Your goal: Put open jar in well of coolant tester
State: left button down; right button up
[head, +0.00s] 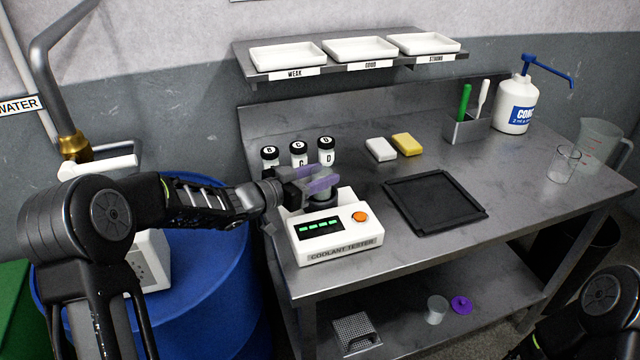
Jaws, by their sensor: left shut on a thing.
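The white coolant tester (340,248) stands at the front left of the steel bench, with a lit green display and an orange button. My left gripper (318,184), with purple finger pads, is shut on a small greyish jar (321,190) at the tester's dark round well (317,207). The fingers hide much of the jar. I cannot tell whether its base rests in the well or is just above it. My right arm shows at the lower right, but its gripper is out of view.
Several black-capped bottles (299,153) stand behind the tester. A black tray (434,203) lies to its right, with white and yellow blocks (407,144) behind. A clear cup (436,309) and purple lid (461,305) sit on the lower shelf. White trays (360,49) line the upper shelf.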

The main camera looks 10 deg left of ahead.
pick_arm(q)
jog(key=shift+f, duration=1.3)
jog(key=shift+f, duration=0.1)
jog(key=c, duration=0.8)
grip_release()
jog(key=shift+o, duration=0.2)
jog(key=v, duration=1.2)
jog(key=shift+b, duration=0.45)
